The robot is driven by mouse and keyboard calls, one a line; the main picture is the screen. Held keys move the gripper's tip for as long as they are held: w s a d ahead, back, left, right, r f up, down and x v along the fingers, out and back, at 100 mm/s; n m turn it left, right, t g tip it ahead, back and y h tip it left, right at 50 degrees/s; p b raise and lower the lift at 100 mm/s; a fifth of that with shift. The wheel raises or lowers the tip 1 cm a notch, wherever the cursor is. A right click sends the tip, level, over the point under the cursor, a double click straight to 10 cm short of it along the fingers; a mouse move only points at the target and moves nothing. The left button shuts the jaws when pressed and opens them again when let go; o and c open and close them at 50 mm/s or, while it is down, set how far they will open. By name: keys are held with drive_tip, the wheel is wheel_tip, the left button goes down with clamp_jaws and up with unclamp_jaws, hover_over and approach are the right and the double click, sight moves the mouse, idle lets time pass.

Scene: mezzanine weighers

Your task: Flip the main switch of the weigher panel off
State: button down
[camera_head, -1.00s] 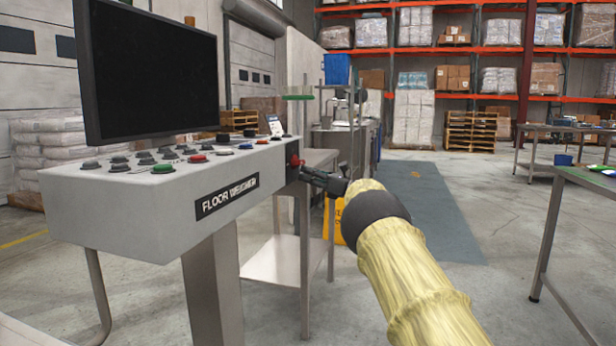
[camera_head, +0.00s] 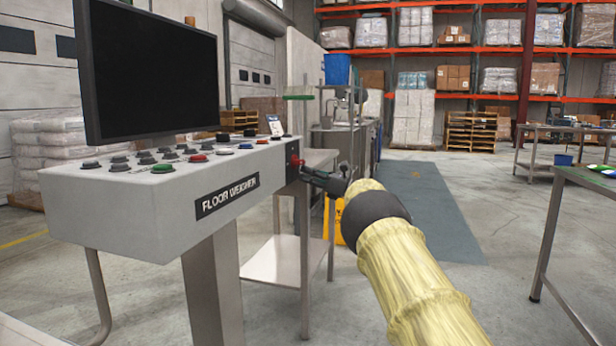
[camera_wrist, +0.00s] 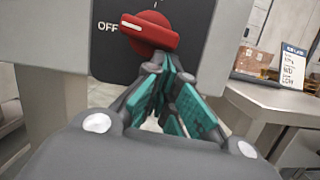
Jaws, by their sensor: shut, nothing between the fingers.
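The weigher panel (camera_head: 110,210) is a grey sloped console marked FLOOR WEIGHER, at the left in the head view. Its main switch (camera_head: 295,160) is a red rotary knob on a dark plate on the console's right end. In the wrist view the red knob (camera_wrist: 152,32) has its white line at the left, beside the word OFF (camera_wrist: 107,27). My gripper (camera_head: 308,174) is at the knob; in the wrist view its teal-padded fingers (camera_wrist: 158,62) are shut and empty, with the tips just below the knob's lower right edge. I cannot tell if they touch it.
A black screen (camera_head: 150,70) stands over the panel's several buttons. A steel side table (camera_head: 280,260) stands behind the panel. Another table (camera_head: 590,180) is at the right. Open floor (camera_head: 500,290) lies between. Pallet racks (camera_head: 480,50) line the back.

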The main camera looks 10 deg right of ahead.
drive_tip(key=s+d+f, duration=0.5)
drive_tip(key=d+f, duration=0.1)
drive_tip(key=d, duration=0.2)
drive_tip(key=shift+s+f+p, duration=0.15)
drive_tip(key=shift+s+p, duration=0.25)
idle(0.5)
